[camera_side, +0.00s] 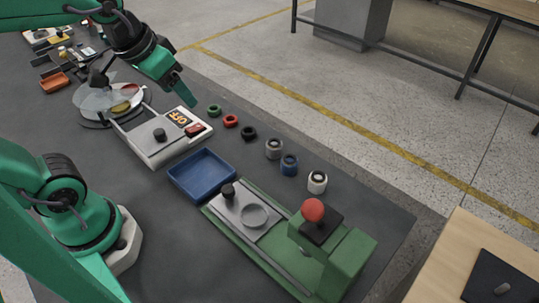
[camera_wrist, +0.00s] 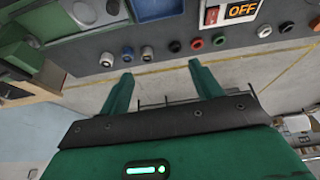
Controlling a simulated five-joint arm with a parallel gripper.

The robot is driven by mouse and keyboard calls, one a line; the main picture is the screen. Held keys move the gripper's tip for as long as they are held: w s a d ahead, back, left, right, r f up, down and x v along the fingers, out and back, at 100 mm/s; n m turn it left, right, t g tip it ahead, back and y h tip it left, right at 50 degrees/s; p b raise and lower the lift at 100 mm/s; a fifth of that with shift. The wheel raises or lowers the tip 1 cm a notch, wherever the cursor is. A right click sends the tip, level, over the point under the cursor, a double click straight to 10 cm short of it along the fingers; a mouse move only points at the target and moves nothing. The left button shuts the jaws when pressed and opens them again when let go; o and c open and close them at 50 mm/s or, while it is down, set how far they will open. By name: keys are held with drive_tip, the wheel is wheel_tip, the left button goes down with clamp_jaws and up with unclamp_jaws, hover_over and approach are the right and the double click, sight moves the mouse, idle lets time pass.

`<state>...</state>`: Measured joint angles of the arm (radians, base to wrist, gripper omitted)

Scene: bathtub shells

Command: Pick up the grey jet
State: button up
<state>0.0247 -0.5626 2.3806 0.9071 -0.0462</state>
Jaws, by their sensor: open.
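The grey jet (camera_side: 273,148) is a short grey cylinder with a dark hole in its top. It stands upright on the dark table near its far edge, between a black ring (camera_side: 249,133) and a blue jet (camera_side: 289,165). In the wrist view the grey jet (camera_wrist: 147,52) lies ahead of the fingertips, apart from them. My gripper (camera_side: 186,100) is up and to the left of the jet in the side view, above the table. In the wrist view my gripper (camera_wrist: 162,82) is open with nothing between its two green fingers.
A white jet (camera_side: 317,182) stands beyond the blue one. A red ring (camera_side: 231,120) and green ring (camera_side: 213,110) continue the row. Nearby are a blue tray (camera_side: 202,174), a white device reading OFF (camera_side: 160,138), and a green press (camera_side: 345,255) with a red knob.

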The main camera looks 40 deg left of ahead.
drive_tip(key=w+d+f+g, duration=0.1)
drive_tip(key=w+d+f, duration=0.1)
drive_tip(key=w, duration=0.4)
drive_tip(key=w+d+f+g, duration=0.1)
drive_tip(key=w+f+g, duration=0.1)
drive_tip(key=w, duration=0.4)
drive_tip(key=n+g, duration=0.1)
drive_tip(key=g, duration=0.1)
hover_over(274, 144)
wheel_tip(274, 144, down, 11)
drive_tip(key=shift+f, duration=3.9)
drive_tip(key=c, duration=1)
